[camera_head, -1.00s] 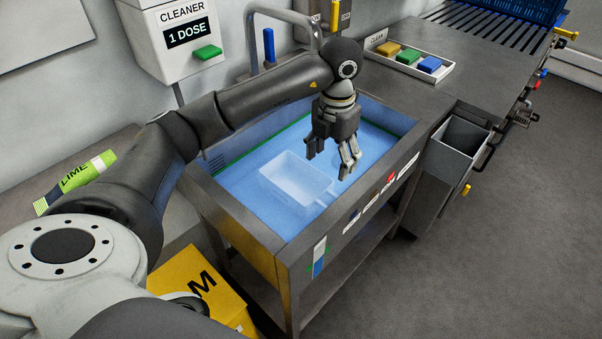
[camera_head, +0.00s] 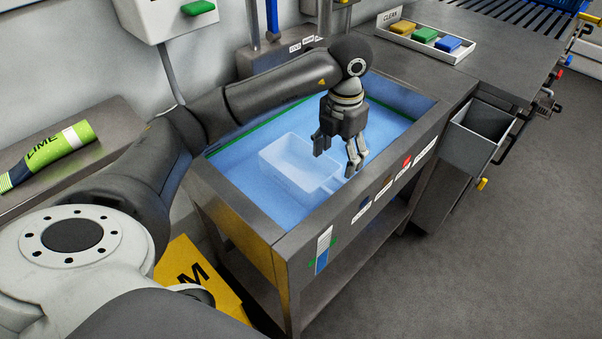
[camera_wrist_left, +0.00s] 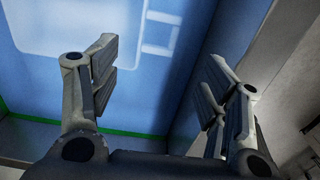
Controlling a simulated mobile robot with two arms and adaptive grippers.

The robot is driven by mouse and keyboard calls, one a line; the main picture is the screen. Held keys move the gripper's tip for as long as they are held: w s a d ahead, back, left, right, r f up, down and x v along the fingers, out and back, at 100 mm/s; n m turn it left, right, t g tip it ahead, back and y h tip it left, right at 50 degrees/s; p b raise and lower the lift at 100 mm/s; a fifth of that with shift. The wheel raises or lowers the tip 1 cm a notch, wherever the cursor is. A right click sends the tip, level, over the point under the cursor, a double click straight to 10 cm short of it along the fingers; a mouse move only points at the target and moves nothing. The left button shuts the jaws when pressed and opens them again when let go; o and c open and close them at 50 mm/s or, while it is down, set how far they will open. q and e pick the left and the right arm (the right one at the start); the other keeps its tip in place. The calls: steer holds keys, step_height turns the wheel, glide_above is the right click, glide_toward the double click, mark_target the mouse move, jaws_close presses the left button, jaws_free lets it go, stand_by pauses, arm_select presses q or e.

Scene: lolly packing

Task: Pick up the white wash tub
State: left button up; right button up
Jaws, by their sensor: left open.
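The white wash tub (camera_head: 290,171) looks pale and see-through in the blue water of the steel sink (camera_head: 262,222). A small loop handle (camera_wrist_left: 160,32) sticks out from its side toward the sink's front wall. In the left wrist view, part of the tub (camera_wrist_left: 62,38) shows at the top left. My left gripper (camera_head: 337,160) points down above the tub's right end, near the handle. Its fingers (camera_wrist_left: 165,68) are apart with nothing between them. I cannot tell the exact height gap to the handle. My right gripper is not in view.
The sink's front rim is close to my left gripper. A tray (camera_head: 471,47) with brown, green and blue blocks sits on the counter behind. A grey bin (camera_head: 487,122) hangs right of the sink. A lime tube (camera_head: 52,152) lies on the left ledge.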

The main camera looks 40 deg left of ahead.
arm_select(q)
step_height(320, 180, down, 12)
steer(key=shift+r+p, duration=0.1)
steer(key=shift+p, duration=0.4)
steer(key=shift+c, duration=0.2)
steer(key=c, duration=1.4)
steer(key=shift+r, duration=0.15)
